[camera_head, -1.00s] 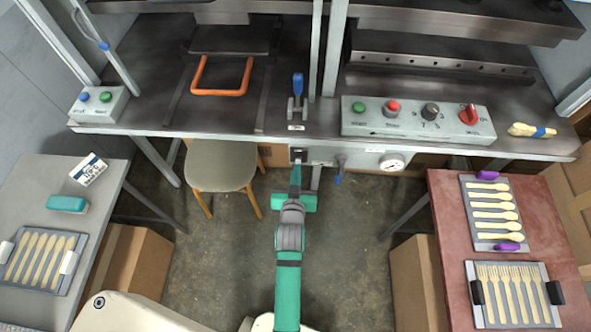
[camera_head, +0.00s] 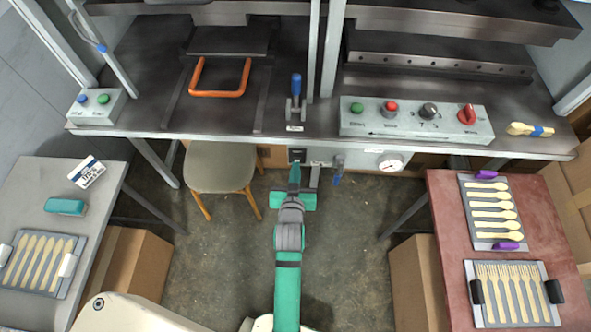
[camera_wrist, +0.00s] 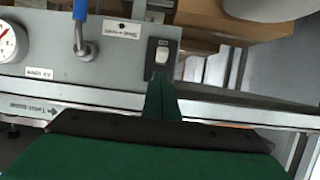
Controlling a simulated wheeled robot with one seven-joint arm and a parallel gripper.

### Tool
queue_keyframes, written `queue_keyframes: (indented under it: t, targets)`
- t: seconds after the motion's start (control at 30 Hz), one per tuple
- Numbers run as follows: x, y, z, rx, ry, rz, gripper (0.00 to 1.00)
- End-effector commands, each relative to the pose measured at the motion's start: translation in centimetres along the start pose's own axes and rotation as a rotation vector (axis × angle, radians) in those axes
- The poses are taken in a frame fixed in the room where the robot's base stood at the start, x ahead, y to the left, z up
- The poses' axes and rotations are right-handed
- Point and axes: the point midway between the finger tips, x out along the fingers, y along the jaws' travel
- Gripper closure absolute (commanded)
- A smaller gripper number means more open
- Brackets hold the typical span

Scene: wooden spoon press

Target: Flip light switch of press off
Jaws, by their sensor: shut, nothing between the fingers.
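The light switch (camera_wrist: 162,53) is a white rocker in a black frame on the press's grey front panel (camera_wrist: 117,68), seen in the wrist view. In the head view the black switch housing (camera_head: 297,155) shows just under the front edge of the press table. My gripper (camera_head: 295,168) is shut and empty, right below the switch. In the wrist view its green fingers (camera_wrist: 160,97) are together, with their tips close under the lower edge of the rocker. I cannot tell whether they touch it.
A blue-handled valve (camera_head: 337,170) and a gauge (camera_head: 391,162) sit right of the switch. A stool (camera_head: 220,167) stands to the left. The press table (camera_head: 240,118) overhangs the panel. Side tables with cutlery trays stand left (camera_head: 97,172) and right (camera_head: 440,200).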

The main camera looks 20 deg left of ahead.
Motion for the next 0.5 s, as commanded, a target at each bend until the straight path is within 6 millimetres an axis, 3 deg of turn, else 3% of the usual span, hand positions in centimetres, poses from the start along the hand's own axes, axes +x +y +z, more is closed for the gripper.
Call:
queue_keyframes:
  t: [0.2,0.5]
  targets:
    - [-2.0,0.1,-2.9,0.0,0.004,0.001,1.0]
    - [-6.5,0.1,-0.4,0.001,-0.003,0.001,1.0]
